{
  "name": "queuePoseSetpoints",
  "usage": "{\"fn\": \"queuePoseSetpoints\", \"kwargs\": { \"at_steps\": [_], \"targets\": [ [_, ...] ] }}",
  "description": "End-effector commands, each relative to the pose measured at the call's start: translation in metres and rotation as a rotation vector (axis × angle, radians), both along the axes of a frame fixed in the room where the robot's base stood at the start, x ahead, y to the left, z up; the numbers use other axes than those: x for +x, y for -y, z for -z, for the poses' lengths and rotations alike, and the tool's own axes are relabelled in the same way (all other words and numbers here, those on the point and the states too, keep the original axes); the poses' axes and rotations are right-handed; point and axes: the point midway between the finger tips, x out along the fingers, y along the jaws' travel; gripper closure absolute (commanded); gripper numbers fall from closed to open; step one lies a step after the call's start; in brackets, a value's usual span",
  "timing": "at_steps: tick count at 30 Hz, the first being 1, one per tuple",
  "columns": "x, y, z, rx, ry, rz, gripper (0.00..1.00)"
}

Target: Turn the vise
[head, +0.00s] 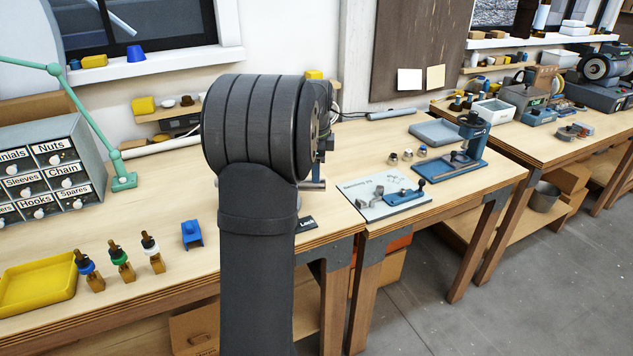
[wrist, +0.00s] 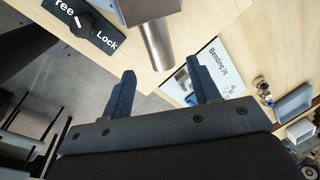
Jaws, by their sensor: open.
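A grey metal block with a round steel bar (wrist: 158,42) projecting from it, which looks like part of the vise, is at the top of the wrist view. The bar's end shows beside my arm in the head view (head: 314,185). A black plate (wrist: 92,28) with a pointer and the words "Lock" and a cut-off "ree" lies next to it; the plate's corner shows in the head view (head: 306,225). My gripper (wrist: 168,86) is open and empty, its fingers apart from the bar, which lies beyond the gap between them. My arm hides most of the vise in the head view.
A "Bending jig" board (head: 383,192) lies to the right, with a blue press-like tool (head: 468,150) and a blue tray (head: 435,132) behind it. The bench's front edge is close.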

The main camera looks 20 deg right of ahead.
Motion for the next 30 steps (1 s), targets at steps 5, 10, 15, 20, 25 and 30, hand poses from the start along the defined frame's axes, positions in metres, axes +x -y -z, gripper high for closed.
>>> {"fn": "queuePoseSetpoints", "kwargs": {
  "at_steps": [5, 10, 15, 20, 25, 30],
  "targets": [
    [0.006, 0.003, 0.035, 0.001, -0.002, 0.000, 0.44],
    [0.009, 0.005, 0.055, 0.000, -0.001, 0.000, 0.44],
    [0.011, 0.006, 0.062, 0.000, 0.001, 0.000, 0.44],
    [0.011, 0.006, 0.062, 0.000, 0.001, 0.000, 0.44],
    [0.011, 0.006, 0.062, 0.000, 0.001, 0.000, 0.62],
    [0.011, 0.006, 0.062, 0.000, 0.001, 0.000, 0.95]
  ]
}}
